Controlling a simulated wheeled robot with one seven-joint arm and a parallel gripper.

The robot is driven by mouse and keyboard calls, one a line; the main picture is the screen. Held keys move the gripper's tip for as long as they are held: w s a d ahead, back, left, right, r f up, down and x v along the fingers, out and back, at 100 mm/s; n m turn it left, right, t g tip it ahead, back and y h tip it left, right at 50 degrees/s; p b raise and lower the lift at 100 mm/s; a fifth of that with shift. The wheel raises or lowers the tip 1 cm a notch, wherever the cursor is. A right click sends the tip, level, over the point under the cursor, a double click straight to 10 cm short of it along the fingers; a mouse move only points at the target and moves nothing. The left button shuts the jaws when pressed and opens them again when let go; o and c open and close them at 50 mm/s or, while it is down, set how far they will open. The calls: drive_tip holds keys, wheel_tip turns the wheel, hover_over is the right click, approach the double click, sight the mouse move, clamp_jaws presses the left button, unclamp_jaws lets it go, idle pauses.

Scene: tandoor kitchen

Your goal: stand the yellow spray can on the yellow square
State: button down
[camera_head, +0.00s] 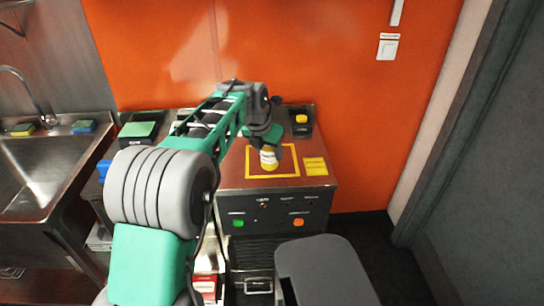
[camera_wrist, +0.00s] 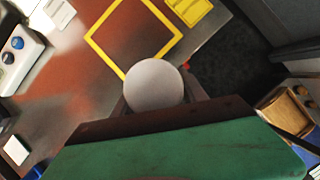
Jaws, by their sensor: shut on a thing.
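The yellow spray can (camera_head: 268,158) is in my gripper (camera_head: 265,146), over the yellow square (camera_head: 249,174) in the head view. It looks roughly upright, with a white band around it and its lower part yellow. In the wrist view my gripper (camera_wrist: 155,100) is shut on the can, whose round whitish top (camera_wrist: 153,86) faces the camera. The yellow square outline (camera_wrist: 108,57) lies beyond the can there, its near corner partly hidden. I cannot tell whether the can's base touches the counter.
The steel counter (camera_head: 228,178) holds yellow notes (camera_head: 315,166) right of the square and a dark device with a yellow knob (camera_head: 301,119) at the back. A sink (camera_head: 35,175) is at left. The orange wall (camera_head: 330,60) stands behind. A grey bin-like shape (camera_head: 325,270) is in front.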

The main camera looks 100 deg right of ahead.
drive_tip(key=s+d+f, duration=0.1)
drive_tip(key=d+f, duration=0.1)
drive_tip(key=d+f+p, duration=0.1)
drive_tip(key=d+f, duration=0.1)
drive_tip(key=s+d+f+p, duration=0.1)
drive_tip(key=d+f, duration=0.1)
drive_tip(key=d, duration=0.1)
drive_tip(key=shift+s+f, duration=0.3)
drive_tip(key=shift+d+f+p, duration=0.2)
drive_tip(key=shift+f+p, duration=0.1)
drive_tip(key=shift+f, duration=1.45)
drive_tip(key=shift+f, duration=0.25)
drive_tip(key=c, duration=0.6)
unclamp_jaws()
drive_tip(key=shift+r, duration=0.1)
